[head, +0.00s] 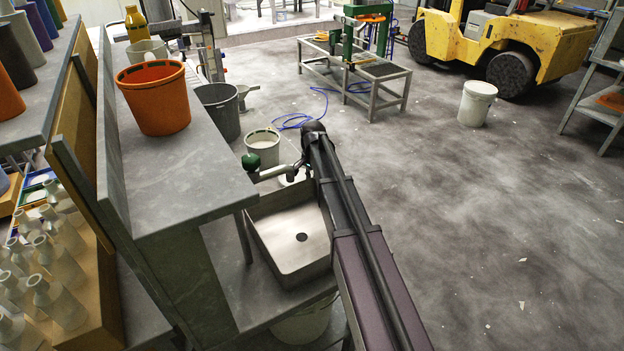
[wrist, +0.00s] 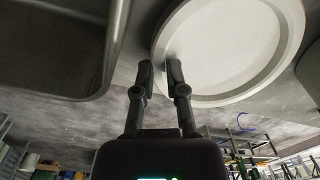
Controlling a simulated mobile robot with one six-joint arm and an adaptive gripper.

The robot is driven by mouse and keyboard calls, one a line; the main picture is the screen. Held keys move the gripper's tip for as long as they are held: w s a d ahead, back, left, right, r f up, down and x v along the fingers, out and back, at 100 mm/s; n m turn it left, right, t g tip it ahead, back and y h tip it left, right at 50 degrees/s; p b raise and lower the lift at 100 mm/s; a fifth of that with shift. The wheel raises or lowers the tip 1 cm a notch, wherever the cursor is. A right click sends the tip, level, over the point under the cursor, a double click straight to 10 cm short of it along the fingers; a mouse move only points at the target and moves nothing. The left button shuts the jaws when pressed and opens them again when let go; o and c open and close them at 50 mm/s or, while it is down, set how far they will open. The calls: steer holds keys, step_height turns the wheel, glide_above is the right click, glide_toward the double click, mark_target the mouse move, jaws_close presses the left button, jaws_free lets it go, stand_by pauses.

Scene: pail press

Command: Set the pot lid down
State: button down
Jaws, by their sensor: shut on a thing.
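The white round pot lid (wrist: 235,45) fills the upper right of the wrist view, its raised rim showing. My gripper (wrist: 160,76) is shut on the lid's near left edge, with one finger in front of the lid's face. I cannot tell whether the lid touches the grey surface behind it. In the head view my arm reaches to the far side of the sink. The gripper is mostly hidden there behind the arm, and only a small white patch, perhaps the lid, shows beside it.
A light pail (head: 262,150) stands beyond the tap. An orange bucket (head: 155,100) stands on the raised grey shelf (head: 180,185). Open floor lies to the right.

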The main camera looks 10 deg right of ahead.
steer(key=shift+f+b, duration=0.3)
steer(key=shift+f, duration=0.1)
steer(key=c, duration=0.6)
jaws_free()
steer(key=o, duration=0.3)
steer(key=shift+r, duration=0.15)
step_height(320, 180, up, 8)
steer(key=p, duration=0.8)
